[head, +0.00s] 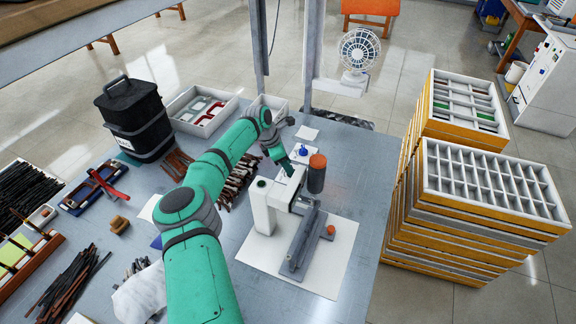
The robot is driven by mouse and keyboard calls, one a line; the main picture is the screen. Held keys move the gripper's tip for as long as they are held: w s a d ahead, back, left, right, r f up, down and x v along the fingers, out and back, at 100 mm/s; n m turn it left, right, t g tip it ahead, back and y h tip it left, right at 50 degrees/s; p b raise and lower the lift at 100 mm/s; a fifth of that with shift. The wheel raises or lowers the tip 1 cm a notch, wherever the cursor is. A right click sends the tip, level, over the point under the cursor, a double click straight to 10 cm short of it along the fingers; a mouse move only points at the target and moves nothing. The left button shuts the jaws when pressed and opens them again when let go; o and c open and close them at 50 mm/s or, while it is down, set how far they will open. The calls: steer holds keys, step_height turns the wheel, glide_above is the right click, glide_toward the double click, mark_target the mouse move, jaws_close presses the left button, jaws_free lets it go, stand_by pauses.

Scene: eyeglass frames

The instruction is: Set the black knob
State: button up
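A white machine (264,213) stands on a white sheet on the table. A small dark round knob (262,183), which looks black or dark green, sits on top of its left end. My green arm reaches in from the bottom, and my gripper (288,170) points down just above the machine's top, to the right of and behind the dark knob. The gripper looks apart from that knob. Its fingers are too small to show whether they are open or shut.
An orange-topped dark cylinder (316,174) stands close to the right of my gripper. A grey rail (304,243) and an orange knob (331,230) lie in front. A black bin (134,118) and trays fill the left. Stacked crates (478,215) stand right of the table.

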steer(key=v, duration=1)
steer(key=shift+r, duration=0.4)
steer(key=shift+a, duration=0.15)
steer(key=x, duration=1)
steer(key=shift+f, duration=0.35)
steer(key=shift+d+f, duration=0.1)
steer(key=shift+d, duration=0.1)
steer(key=shift+a, duration=0.1)
